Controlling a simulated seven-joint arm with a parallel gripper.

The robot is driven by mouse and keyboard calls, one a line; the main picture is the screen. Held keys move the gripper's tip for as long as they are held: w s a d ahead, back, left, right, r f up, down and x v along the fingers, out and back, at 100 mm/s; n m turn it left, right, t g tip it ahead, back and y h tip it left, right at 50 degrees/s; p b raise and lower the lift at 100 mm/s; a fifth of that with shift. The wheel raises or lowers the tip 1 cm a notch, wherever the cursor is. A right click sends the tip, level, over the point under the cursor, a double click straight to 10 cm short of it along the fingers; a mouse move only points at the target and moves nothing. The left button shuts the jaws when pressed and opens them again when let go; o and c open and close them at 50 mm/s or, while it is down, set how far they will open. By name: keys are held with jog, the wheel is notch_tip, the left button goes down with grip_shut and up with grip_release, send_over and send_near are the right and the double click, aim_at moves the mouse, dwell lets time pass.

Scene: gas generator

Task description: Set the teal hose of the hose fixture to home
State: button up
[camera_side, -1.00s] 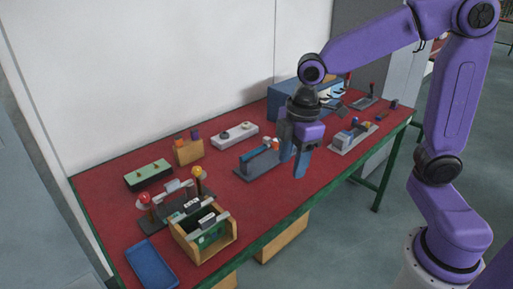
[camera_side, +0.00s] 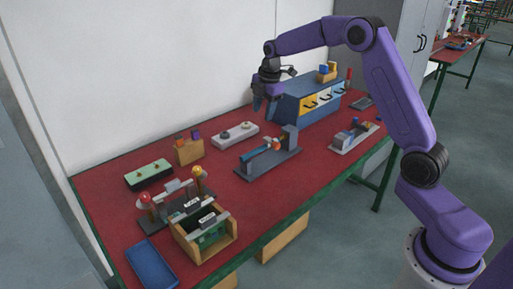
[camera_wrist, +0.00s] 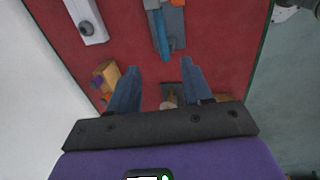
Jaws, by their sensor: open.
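The hose fixture (camera_side: 268,167) is a dark grey base in the middle of the table, with an upright block at its right end. The teal hose (camera_side: 256,154) lies along it, with a red-orange piece at its right end near the block. The hose also shows at the top of the wrist view (camera_wrist: 163,32), beyond the fingertips. My gripper (camera_side: 265,104) is open and empty, raised behind the fixture near the left end of the blue cabinet. Its two fingers (camera_wrist: 160,66) are spread apart in the wrist view and touch nothing that I can see.
The blue cabinet (camera_side: 288,106) with coloured drawers stands at the back right. A pale two-knob box (camera_side: 235,135) is behind the fixture. A grey fixture (camera_side: 354,137) stands to the right. A wooden box (camera_side: 205,236) and blue tray (camera_side: 151,264) are front left. Red table surface separates them.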

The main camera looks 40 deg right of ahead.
aim_at(256, 149)
jog(key=w+f, duration=0.1)
jog(key=f, duration=0.4)
jog(key=w+f, duration=0.1)
jog(key=f, duration=0.5)
jog(key=w+f, duration=0.1)
jog(key=f, duration=0.4)
jog(key=shift+w+f, duration=0.1)
jog(key=shift+f, duration=0.15)
jog(key=shift+c, duration=0.4)
